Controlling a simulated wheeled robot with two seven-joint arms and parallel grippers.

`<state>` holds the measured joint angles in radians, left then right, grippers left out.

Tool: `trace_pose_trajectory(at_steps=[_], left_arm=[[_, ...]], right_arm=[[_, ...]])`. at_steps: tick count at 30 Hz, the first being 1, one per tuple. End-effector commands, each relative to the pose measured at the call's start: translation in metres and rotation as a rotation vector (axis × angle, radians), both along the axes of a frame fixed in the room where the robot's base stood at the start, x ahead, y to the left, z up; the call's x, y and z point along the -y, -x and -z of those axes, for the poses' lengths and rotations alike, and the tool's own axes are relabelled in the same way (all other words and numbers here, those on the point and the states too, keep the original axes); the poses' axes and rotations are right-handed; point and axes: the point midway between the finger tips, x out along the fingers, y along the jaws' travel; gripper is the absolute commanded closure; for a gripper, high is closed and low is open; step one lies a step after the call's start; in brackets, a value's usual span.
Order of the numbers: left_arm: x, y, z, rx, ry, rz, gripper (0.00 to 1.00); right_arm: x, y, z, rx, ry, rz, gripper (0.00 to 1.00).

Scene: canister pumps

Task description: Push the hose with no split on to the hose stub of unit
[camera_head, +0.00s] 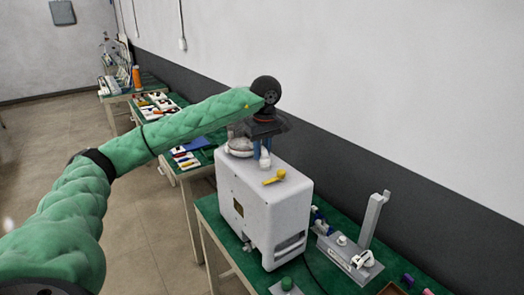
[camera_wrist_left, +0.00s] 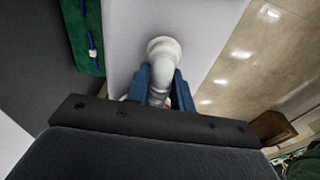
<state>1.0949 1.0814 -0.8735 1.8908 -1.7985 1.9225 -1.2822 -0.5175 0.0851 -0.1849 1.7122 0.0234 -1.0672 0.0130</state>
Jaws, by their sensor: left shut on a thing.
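The unit is a white box (camera_head: 246,215) standing on the green table top at the centre of the head view. My left gripper (camera_head: 264,152) is above its top, pointing down. Its blue fingers are shut on a white bent hose-like piece (camera_wrist_left: 162,78). In the wrist view, the wider collar of this piece is seen against the unit's pale top; I cannot tell whether it touches. In the head view its lower end (camera_head: 265,162) shows under the fingers. No separate hose stub is visible, and no split can be made out. My right gripper is out of view.
A yellow handle (camera_head: 274,177) sits on the unit's top, close to the gripper. Benches with tools (camera_head: 155,105) lie further back. The wall runs along the right.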

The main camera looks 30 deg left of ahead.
Motion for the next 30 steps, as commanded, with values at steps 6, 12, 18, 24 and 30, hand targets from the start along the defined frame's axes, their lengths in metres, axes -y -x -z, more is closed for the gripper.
trace_pose_trajectory(at_steps=[6,12,18,24,30], left_arm=[[-0.0001,0.0001,0.0005,0.0,0.0,0.0,1.0],[-0.0001,0.0,0.0009,0.0,0.0,0.0,1.0],[-0.0001,0.0,0.0036,0.0,0.0,0.0,1.0],[-0.0001,0.0,0.0069,0.0,0.0,0.0,1.0],[-0.0001,0.0,0.01,0.0,0.0,0.0,1.0]], right_arm=[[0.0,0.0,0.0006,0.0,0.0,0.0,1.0],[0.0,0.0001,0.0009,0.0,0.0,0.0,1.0],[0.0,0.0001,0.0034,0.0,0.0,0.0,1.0],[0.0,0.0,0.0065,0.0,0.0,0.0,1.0],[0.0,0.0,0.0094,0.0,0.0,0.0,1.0]])
